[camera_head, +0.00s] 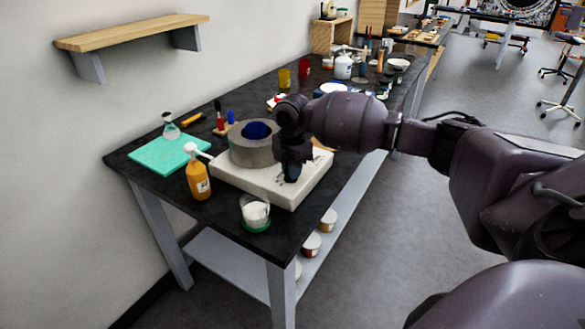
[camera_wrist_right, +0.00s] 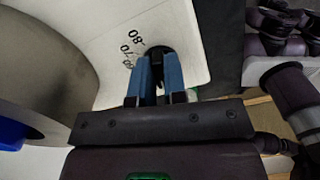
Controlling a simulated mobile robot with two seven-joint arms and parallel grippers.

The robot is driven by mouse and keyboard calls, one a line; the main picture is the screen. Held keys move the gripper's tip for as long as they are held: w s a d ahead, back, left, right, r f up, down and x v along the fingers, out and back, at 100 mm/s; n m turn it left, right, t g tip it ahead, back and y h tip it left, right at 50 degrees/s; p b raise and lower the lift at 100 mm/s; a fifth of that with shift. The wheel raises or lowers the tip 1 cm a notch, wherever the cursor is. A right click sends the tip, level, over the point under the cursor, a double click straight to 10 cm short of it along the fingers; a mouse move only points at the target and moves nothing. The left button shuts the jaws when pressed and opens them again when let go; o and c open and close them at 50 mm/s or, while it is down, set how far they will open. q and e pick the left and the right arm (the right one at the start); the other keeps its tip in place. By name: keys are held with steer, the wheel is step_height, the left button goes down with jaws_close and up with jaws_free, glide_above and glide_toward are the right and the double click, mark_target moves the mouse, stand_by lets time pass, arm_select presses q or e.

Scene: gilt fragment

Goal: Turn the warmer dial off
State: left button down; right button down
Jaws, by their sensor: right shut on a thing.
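The warmer (camera_head: 262,193) is a white box on the black table, with a grey round pot (camera_head: 247,152) on it and a dark blue thing inside the pot. In the right wrist view, the black dial (camera_wrist_right: 158,51) sits on the warmer's white top (camera_wrist_right: 108,55) beside the printed marks 60, 70 and 80. My right gripper (camera_head: 290,178) reaches down at the warmer's right side. Its blue fingers (camera_wrist_right: 159,66) are shut on the dial, which they partly hide. The dial's pointer cannot be made out. My left gripper is not in view.
An orange bottle (camera_head: 198,181), a glass jar with white contents (camera_head: 255,212) and a teal mat (camera_head: 160,153) are close to the warmer. Several cups, bottles and tools stand at the back of the table. A wooden shelf (camera_head: 133,33) hangs on the left wall.

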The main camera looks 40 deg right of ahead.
steer(key=shift+a, duration=0.1)
steer(key=c, duration=1.3)
jaws_free()
steer(key=shift+o, duration=0.7)
steer(key=shift+r, duration=0.35)
step_height(320, 180, up, 10)
steer(key=p, duration=0.1)
